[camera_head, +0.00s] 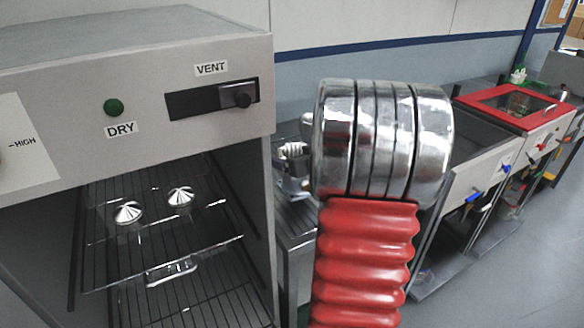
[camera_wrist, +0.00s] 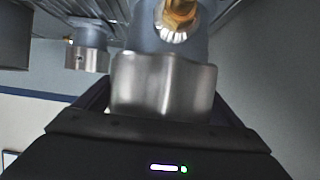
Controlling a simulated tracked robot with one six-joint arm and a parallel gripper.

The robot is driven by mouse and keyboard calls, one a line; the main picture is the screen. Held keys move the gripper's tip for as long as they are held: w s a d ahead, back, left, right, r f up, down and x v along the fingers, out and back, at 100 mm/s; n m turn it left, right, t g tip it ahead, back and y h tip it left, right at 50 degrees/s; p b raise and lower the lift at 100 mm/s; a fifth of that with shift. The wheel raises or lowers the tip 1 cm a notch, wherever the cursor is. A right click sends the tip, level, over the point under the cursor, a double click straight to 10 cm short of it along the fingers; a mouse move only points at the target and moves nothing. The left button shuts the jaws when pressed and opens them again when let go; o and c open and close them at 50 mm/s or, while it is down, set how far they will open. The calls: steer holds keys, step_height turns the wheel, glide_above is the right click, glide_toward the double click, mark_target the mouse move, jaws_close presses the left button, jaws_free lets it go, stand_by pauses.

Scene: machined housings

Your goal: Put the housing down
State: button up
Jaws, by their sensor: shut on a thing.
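In the wrist view, the housing (camera_wrist: 165,78) is a silver metal collar below a blue-grey body. A brass fitting (camera_wrist: 180,12) shows at the top of the picture. My gripper (camera_wrist: 163,95) has its dark jaws on both sides of the collar, shut on it. Whether the housing touches anything beyond the jaws cannot be told. In the head view, neither the jaws nor the held housing can be made out.
A grey cabinet marked VENT and DRY (camera_head: 230,115) stands open at left. Two shiny cone-topped pieces (camera_head: 128,213) sit on its upper wire rack (camera_head: 215,243). In the wrist view a similar grey piece (camera_wrist: 88,52) is at left. A red-topped unit (camera_head: 505,103) stands at right.

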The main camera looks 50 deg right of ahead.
steer(key=shift+f, duration=1.75)
steer(key=shift+f, duration=0.1)
steer(key=o, duration=1.6)
steer(key=shift+f, duration=0.1)
steer(key=shift+o, duration=0.2)
steer(key=v, duration=1.2)
steer(key=shift+s, duration=0.1)
